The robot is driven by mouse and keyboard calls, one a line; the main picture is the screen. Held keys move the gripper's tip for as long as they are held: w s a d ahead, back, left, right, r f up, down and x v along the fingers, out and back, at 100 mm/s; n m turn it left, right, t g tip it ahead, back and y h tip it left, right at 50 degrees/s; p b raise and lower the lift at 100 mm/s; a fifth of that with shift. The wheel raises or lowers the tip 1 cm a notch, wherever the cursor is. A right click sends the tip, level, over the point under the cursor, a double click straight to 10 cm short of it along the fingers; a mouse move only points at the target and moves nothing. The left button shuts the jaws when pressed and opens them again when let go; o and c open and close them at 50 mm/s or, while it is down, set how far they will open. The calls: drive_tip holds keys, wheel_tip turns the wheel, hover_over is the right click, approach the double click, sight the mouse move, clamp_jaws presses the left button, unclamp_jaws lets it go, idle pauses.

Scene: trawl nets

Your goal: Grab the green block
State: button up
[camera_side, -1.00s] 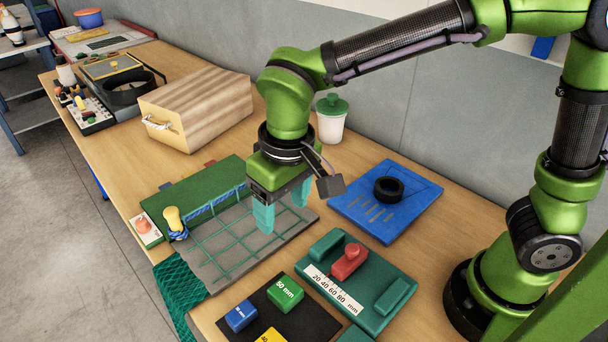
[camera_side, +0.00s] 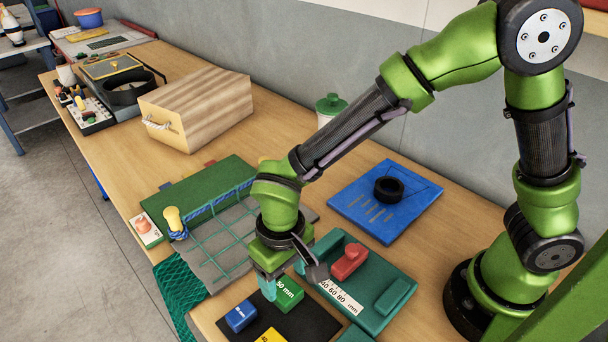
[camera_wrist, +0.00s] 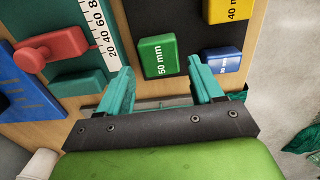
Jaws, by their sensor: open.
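The green block (camera_side: 289,294), marked "50 mm", lies on a black mat (camera_side: 314,325) between a blue block and a green gauge board. In the wrist view the green block (camera_wrist: 164,56) shows in the gap between my fingertips, beyond them. My gripper (camera_side: 285,283) is open, with teal fingers, and sits low over the block in the side view. In the wrist view my gripper (camera_wrist: 163,72) has one finger on each side of the block's lower end. Whether a finger touches the block I cannot tell. My gripper hides part of the block in the side view.
A blue block (camera_side: 241,316) and a yellow block (camera_side: 270,336) lie close by on the mat. The green gauge board (camera_side: 373,312) with a red slider (camera_side: 350,261) stands just right. A net on a grey mat (camera_side: 213,274) lies behind left. A blue board (camera_side: 405,220) lies further back.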

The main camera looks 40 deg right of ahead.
sight(285, 289)
wheel_tip(285, 289, down, 5)
drive_tip(key=shift+r, duration=0.1)
drive_tip(key=c, duration=0.8)
